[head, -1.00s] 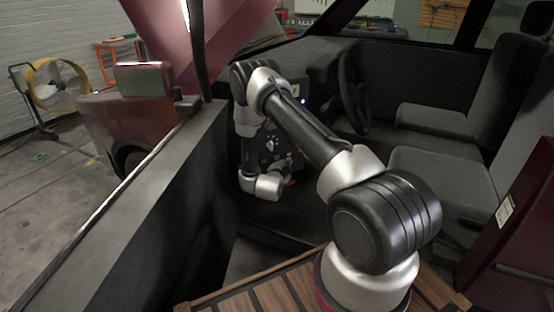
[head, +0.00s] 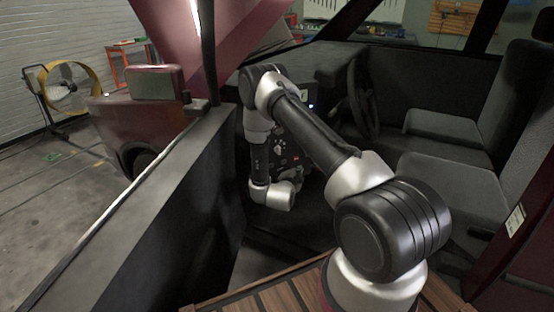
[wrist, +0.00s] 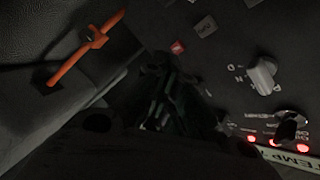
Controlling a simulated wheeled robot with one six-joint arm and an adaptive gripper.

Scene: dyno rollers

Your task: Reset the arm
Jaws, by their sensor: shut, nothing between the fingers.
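My arm reaches from the wooden slatted deck (head: 265,303) through the open door side of a car. Its elbow is raised and its wrist hangs down beside the dark control panel (head: 290,150). In the head view my gripper is hidden or too dark to make out beyond the wrist joint. In the wrist view my gripper (wrist: 168,88) is a dark shape at the middle, with its fingers shut and empty.
An orange handle-like part (wrist: 85,48) lies left of my gripper. The door (head: 150,215) stands close along the arm's left. Seats (head: 445,130) and a steering wheel (head: 362,95) are to the right. A yellow fan (head: 70,88) stands outside on open floor.

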